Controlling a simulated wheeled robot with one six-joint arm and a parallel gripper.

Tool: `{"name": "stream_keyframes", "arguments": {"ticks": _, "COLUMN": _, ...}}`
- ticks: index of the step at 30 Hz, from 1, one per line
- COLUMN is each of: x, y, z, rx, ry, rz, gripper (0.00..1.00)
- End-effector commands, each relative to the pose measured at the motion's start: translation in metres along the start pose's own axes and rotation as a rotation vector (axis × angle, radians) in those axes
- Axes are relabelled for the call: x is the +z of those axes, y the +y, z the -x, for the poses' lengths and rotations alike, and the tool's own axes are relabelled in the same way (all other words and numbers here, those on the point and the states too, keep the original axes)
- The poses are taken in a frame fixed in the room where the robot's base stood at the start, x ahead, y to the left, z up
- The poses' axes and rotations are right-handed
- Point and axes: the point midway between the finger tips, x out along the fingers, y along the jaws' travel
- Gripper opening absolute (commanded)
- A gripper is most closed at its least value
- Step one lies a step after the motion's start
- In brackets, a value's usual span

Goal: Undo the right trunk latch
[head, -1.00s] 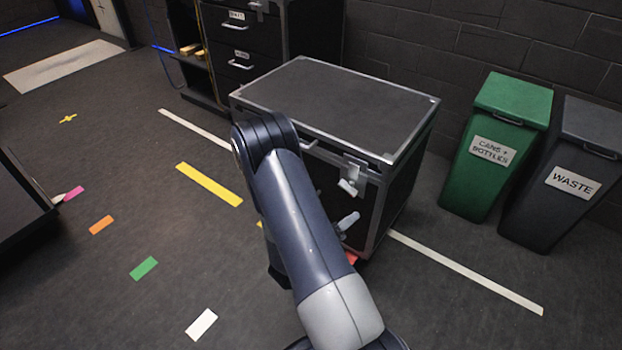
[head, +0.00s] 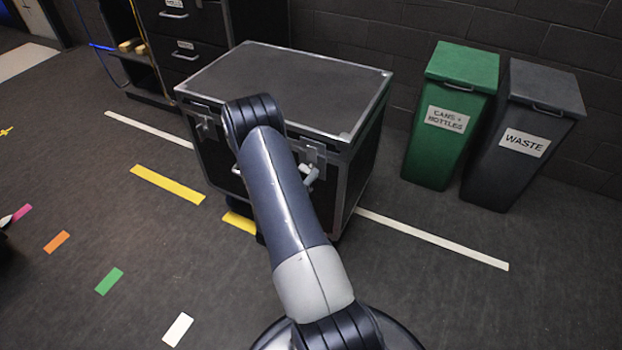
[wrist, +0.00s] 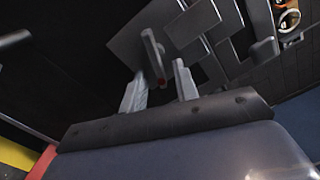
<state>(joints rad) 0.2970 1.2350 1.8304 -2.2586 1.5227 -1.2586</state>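The trunk (head: 290,88) is black with grey metal edges, and its lid is down. Its right latch (head: 314,152) is a grey metal plate on the front near the right corner. In the head view my gripper (head: 309,174) is just below the latch plate, mostly hidden by my arm.
The trunk's left latch (head: 205,124) is on the same front face. A green bin (head: 452,120) and a grey waste bin (head: 522,135) stand to the right by the wall. Black drawers (head: 185,50) stand behind on the left. The taped floor at front left is clear.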

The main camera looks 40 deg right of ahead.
Motion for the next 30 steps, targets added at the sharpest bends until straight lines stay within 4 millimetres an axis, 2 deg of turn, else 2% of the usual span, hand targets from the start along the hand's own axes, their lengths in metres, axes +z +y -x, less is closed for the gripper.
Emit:
{"name": "stream_keyframes", "arguments": {"ticks": 4, "x": -0.0005, "y": -0.0001, "z": -0.0098, "rx": 0.0, "ry": 0.001, "rz": 0.001, "gripper": 0.29}}
{"name": "stream_keyframes", "arguments": {"ticks": 13, "x": 0.0, "y": -0.0002, "z": -0.0112, "rx": 0.0, "ry": -0.001, "rz": 0.001, "gripper": 0.28}}
{"name": "stream_keyframes", "arguments": {"ticks": 23, "x": 0.0001, "y": -0.0002, "z": -0.011, "rx": 0.0, "ry": -0.001, "rz": 0.001, "gripper": 0.01}}
{"name": "stream_keyframes", "arguments": {"ticks": 30, "x": 0.0011, "y": -0.0002, "z": -0.011, "rx": 0.0, "ry": -0.003, "rz": 0.0, "gripper": 0.0}}
